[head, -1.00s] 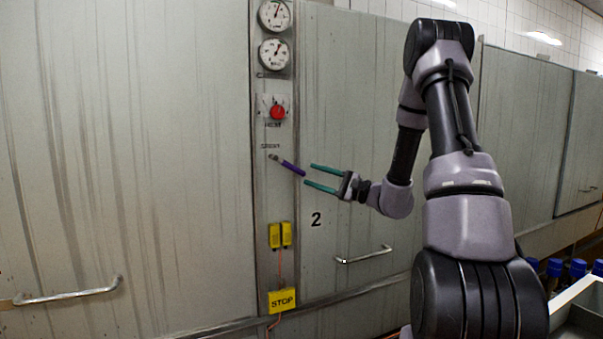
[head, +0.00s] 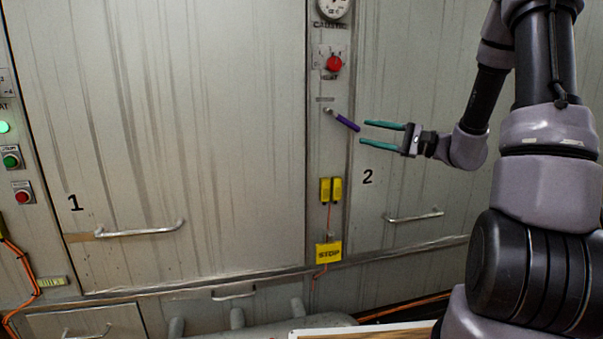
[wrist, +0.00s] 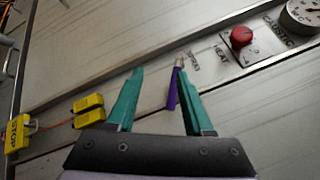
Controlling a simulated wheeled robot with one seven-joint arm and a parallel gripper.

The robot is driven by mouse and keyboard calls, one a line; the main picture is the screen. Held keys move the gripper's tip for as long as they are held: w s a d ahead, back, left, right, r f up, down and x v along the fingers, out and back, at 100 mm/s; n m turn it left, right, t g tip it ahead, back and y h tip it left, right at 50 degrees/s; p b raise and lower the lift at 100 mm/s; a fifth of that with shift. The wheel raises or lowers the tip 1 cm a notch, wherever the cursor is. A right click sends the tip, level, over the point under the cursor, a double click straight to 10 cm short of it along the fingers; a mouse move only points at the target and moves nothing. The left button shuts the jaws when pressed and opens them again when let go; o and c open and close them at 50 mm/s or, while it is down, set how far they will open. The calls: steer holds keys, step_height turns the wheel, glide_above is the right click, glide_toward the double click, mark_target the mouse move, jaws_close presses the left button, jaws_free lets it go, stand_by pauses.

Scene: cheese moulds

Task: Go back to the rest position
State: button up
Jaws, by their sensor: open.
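My gripper (head: 364,133) with its teal fingers is open and empty, pointing left at the narrow panel between doors 1 and 2. A purple lever handle (head: 346,121) on a metal pivot sits on that panel, slanting down to the right. In the head view its end is just left of my fingertips, with a small gap. In the wrist view the purple lever (wrist: 172,90) shows between the fingers, closer to the right one; I cannot tell whether it touches.
A red knob (head: 334,64) and a gauge (head: 333,8) are above the lever. Yellow blocks (head: 330,189) and a yellow STOP tag (head: 328,252) are below. Door handles (head: 140,229) (head: 414,216) stick out on both sides. A pale board edge (head: 365,331) is at the bottom.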

steer(key=s+a+r+n+g+h, duration=0.1)
steer(key=s+a+n+g+h, duration=0.25)
steer(key=s, duration=0.45)
steer(key=s+a+r+n+g+h, duration=0.1)
steer(key=s+a+n+g+h, duration=0.25)
steer(key=s, duration=0.45)
steer(key=s+d+r+t+h, duration=0.5)
steer(key=s+d+h, duration=0.2)
steer(key=d+h, duration=0.1)
steer(key=shift+d+r+t, duration=0.15)
steer(key=shift+d+t, duration=0.25)
stand_by(0.7)
